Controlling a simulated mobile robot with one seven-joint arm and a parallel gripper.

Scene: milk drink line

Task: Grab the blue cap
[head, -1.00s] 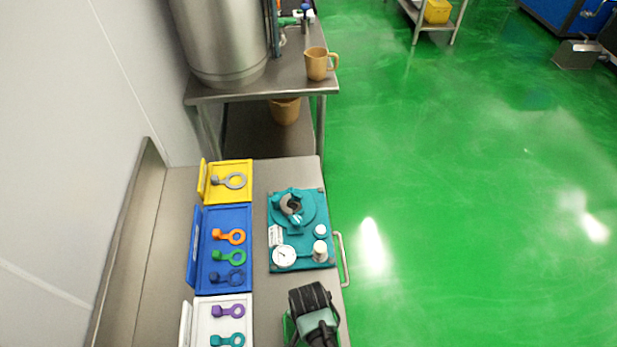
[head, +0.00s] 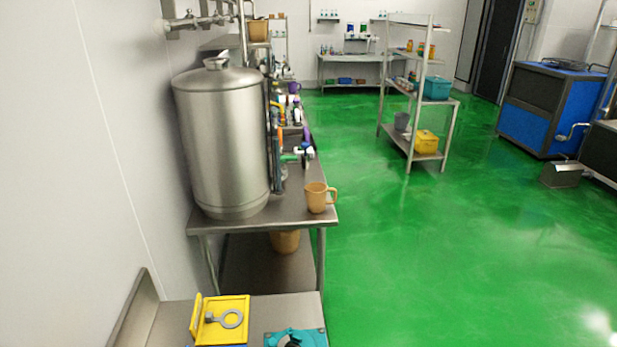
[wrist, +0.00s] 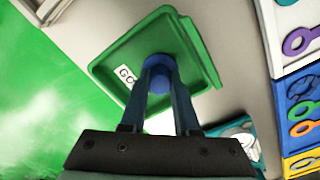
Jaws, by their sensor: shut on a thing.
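The blue cap (wrist: 160,86) shows in the wrist view between the two fingers of my gripper (wrist: 162,66). My gripper is shut on it, and the fingers hide part of its sides. The cap is over a green tray (wrist: 120,58) with a white label; I cannot tell whether it still touches the tray. The head view shows neither the cap nor my gripper.
In the wrist view, a white tray (wrist: 280,15) and a blue tray (wrist: 285,95) with ring tools lie at right. In the head view, a yellow tray (head: 240,305) and teal fixture (head: 310,337) show below.

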